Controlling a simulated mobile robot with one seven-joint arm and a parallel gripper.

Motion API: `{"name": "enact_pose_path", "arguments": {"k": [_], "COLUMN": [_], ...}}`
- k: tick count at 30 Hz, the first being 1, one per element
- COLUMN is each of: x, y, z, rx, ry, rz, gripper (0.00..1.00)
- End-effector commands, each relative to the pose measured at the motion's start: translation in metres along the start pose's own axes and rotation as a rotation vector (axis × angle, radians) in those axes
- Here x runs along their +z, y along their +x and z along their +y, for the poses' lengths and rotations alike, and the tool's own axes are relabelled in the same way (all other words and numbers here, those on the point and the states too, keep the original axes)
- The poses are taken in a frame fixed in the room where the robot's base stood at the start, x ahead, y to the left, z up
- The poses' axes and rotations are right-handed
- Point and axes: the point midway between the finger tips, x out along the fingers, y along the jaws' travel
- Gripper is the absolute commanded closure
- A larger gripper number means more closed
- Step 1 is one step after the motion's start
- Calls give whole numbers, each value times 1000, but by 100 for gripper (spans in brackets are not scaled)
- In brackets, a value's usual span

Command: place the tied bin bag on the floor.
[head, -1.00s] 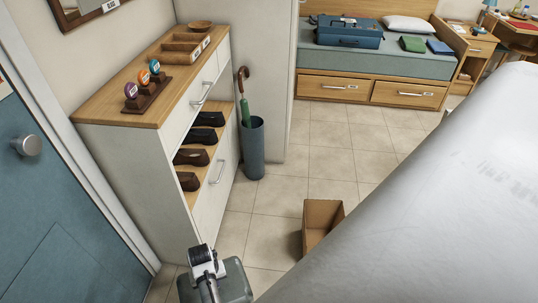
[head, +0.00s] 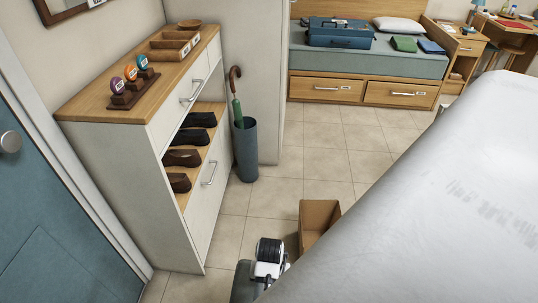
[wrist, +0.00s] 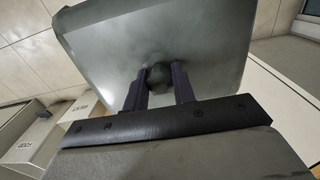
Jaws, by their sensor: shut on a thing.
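The tied bin bag (wrist: 210,40) is grey-green and fills the upper middle of the wrist view. Its dark knot (wrist: 158,78) sits between the two dark fingers of my gripper (wrist: 160,76), which is shut on it. In the head view, a grey-green part of the bag (head: 243,281) shows at the bottom edge, beside my black and white wrist. My arm hides the rest of it there. Pale floor tiles (wrist: 28,60) show beyond the bag in the wrist view. I cannot tell how high the bag is above them.
An open cardboard box (head: 319,214) stands on the floor close to my wrist. A shoe cabinet (head: 135,180) and an umbrella stand (head: 246,150) are on the left. Bins labelled REST (wrist: 88,107) and FOOD (wrist: 25,147) show in the wrist view. Tiles before the bed are clear.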

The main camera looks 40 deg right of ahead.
Motion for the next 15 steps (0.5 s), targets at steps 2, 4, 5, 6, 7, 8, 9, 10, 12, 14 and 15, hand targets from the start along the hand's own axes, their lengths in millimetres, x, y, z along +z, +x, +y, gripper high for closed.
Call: {"name": "enact_pose_path", "arguments": {"k": [2,4,5,6,7,8,9,10,12,14,15], "x": [0,0,0,0,0,0,0,0,0,-1,-1], "y": [19,35,42,51,58,65,74,81,96,108,114], "z": [0,0,0,0,0,0,0,0,0,0,0], "rx": [0,0,0,0,0,0,0,0,0,0,0], "ry": [-1,0,1,0,-1,-1,0,0,0,-1,0], "rz": [-2,-2,-1,-1,-2,-1,-1,-1,-1,0,1], "gripper": [100,100,100,100,100,100,100,100,100,100,100]}}
